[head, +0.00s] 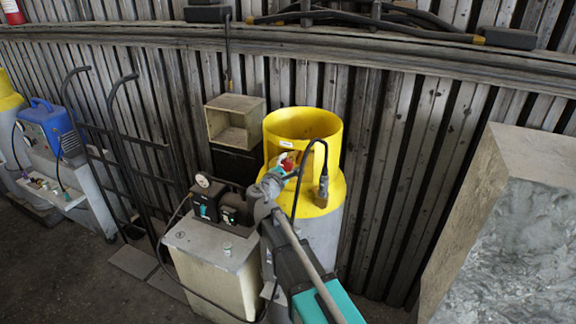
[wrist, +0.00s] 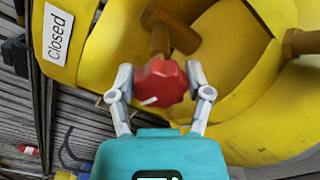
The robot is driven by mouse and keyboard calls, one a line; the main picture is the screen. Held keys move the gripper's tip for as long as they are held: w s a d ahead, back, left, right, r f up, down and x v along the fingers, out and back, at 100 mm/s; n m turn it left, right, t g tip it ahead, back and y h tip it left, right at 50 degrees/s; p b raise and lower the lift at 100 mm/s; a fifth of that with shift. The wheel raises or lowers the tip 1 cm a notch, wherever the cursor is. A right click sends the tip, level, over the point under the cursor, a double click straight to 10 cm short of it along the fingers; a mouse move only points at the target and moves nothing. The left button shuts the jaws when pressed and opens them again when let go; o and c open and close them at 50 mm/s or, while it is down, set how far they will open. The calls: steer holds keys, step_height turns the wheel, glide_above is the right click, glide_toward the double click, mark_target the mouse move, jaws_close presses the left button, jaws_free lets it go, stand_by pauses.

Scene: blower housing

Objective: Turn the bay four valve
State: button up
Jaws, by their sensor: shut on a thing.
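The valve is a red lobed knob (wrist: 160,83) with a white mark, on a brown stem inside a yellow collar. My gripper (wrist: 160,88) is shut on the knob, with a finger on each side of it. A white "Closed" label (wrist: 57,35) is on the yellow collar to the left of the knob. In the head view the knob (head: 287,165) shows small in the opening of the yellow cylinder top (head: 325,190), with my gripper (head: 280,172) at it. The bay number is not readable.
A black hose (head: 325,160) loops close to my arm. A wooden box (head: 236,122) is behind. A large stone-like block (head: 510,240) is at right.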

steer(key=m, duration=0.7)
steer(key=shift+f, duration=0.1)
steer(key=m, duration=0.7)
steer(key=shift+f, duration=0.1)
steer(key=shift+m, duration=0.3)
steer(key=o, duration=1.1)
steer(key=shift+o, duration=0.2)
steer(key=v, duration=1.2)
